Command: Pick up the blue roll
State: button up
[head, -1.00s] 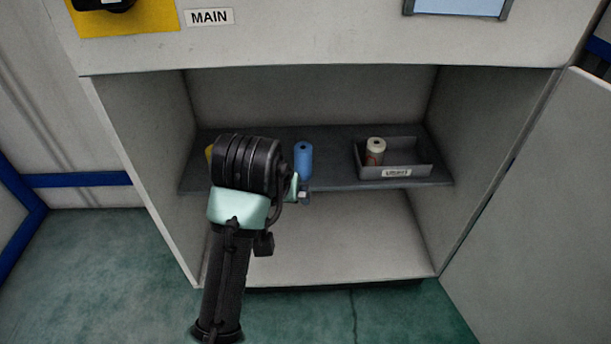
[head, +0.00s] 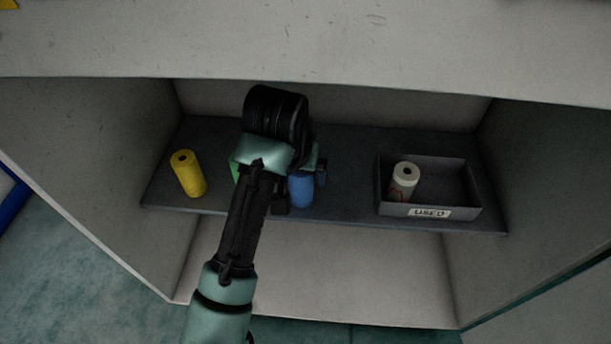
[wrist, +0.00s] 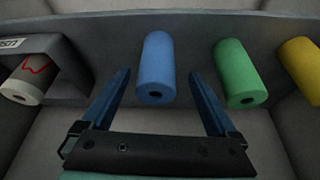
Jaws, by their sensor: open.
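The blue roll (head: 301,190) stands on the dark shelf (head: 345,200) inside the cabinet, partly hidden behind my arm in the head view. In the wrist view the blue roll (wrist: 157,68) shows whole, with a dark hole in its end. My gripper (wrist: 160,80) is open, one finger on each side of the blue roll in that view. I see no finger touching it. In the head view my wrist hides much of the gripper.
A green roll (wrist: 238,72) stands beside the blue one, close to a gripper finger. A yellow roll (head: 188,174) stands farther left in the head view. A grey tray (head: 447,212) labelled USED holds a white roll (head: 403,178) with red marks. Cabinet walls enclose the shelf.

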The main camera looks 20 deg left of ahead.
aim_at(303, 184)
jog(key=b+x, duration=0.4)
jog(key=x, duration=0.1)
jog(key=shift+s+d+f, duration=0.15)
jog(key=shift+s+d, duration=0.05)
jog(key=shift+w+f+b, duration=0.3)
jog(key=shift+f+b, duration=0.15)
jog(key=shift+b, duration=0.05)
jog(key=shift+r, duration=0.1)
grip_shut()
